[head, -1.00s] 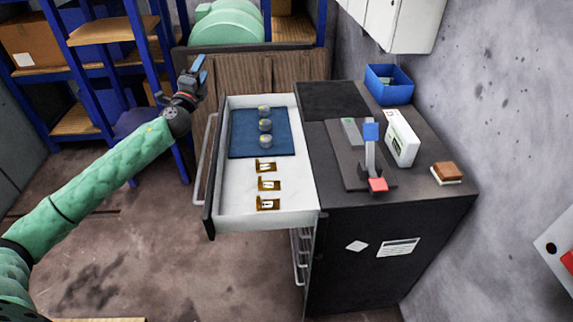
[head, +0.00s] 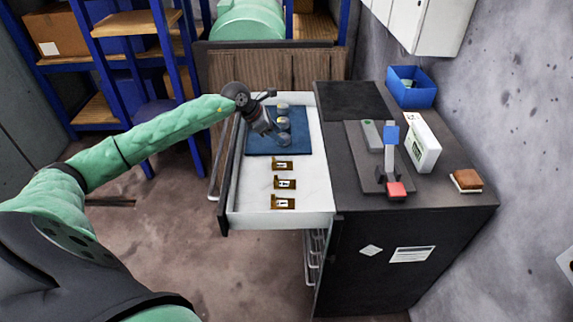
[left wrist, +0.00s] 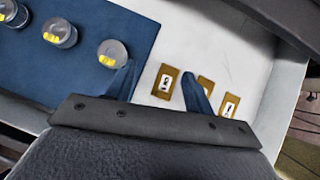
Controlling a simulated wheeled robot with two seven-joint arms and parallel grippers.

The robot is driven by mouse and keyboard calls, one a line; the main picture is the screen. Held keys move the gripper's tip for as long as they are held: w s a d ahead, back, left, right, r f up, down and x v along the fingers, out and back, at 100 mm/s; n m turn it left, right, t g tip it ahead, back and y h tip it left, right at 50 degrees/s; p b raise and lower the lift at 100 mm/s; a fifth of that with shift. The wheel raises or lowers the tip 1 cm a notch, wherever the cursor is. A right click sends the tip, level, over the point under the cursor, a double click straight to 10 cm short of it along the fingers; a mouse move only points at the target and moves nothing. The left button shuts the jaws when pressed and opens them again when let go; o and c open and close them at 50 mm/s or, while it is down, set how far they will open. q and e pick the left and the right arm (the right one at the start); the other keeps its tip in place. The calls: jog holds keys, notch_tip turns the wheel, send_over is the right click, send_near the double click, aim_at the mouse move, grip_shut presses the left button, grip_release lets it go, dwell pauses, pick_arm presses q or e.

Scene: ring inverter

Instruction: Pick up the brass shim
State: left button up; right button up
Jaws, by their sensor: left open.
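Three brass pieces, which I take for the shims, lie in a row on the white floor of the open drawer: a far one (head: 283,165), a middle one (head: 285,184) and a near one (head: 283,202). Each has a pale marked patch. My left gripper (head: 271,131) is over the drawer at the blue mat, beside the nearest grey cylinder. In the left wrist view my left gripper (left wrist: 158,72) is open and empty, with one brass piece (left wrist: 165,82) seen between its fingers. Its right finger partly hides another. My right gripper is out of view.
Three grey cylinders with yellow marks, one of them here (left wrist: 112,53), stand on the blue mat (head: 262,146). The drawer's front panel (head: 229,190) and walls surround them. On the cabinet top are a blue bin (head: 411,92), a white box (head: 423,145) and a red-and-blue-ended tool (head: 390,165).

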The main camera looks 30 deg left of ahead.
aim_at(274, 159)
pick_arm(q)
jog(key=s+f+g, duration=0.1)
jog(key=s+a+f+m+y, duration=0.1)
jog(key=s+f+g, duration=0.1)
jog(key=s+f, duration=0.1)
jog(key=shift+a+m+g+y+p, duration=0.3)
jog(key=shift+a+m+p, duration=0.05)
jog(key=shift+m+p, duration=0.05)
jog(key=shift+w+d+f, duration=0.1)
jog(key=shift+w+f, duration=0.05)
jog(key=shift+f, duration=0.3)
jog(key=p+x, duration=0.3)
jog(key=x, duration=0.1)
jog(key=shift+d+f, duration=0.2)
jog(key=shift+f, duration=0.05)
jog(key=shift+d+f, duration=0.1)
jog(key=shift+f, duration=0.2)
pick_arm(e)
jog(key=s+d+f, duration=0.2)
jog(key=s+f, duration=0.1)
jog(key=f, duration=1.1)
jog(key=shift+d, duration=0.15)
pick_arm(q)
jog(key=c, duration=1)
grip_shut()
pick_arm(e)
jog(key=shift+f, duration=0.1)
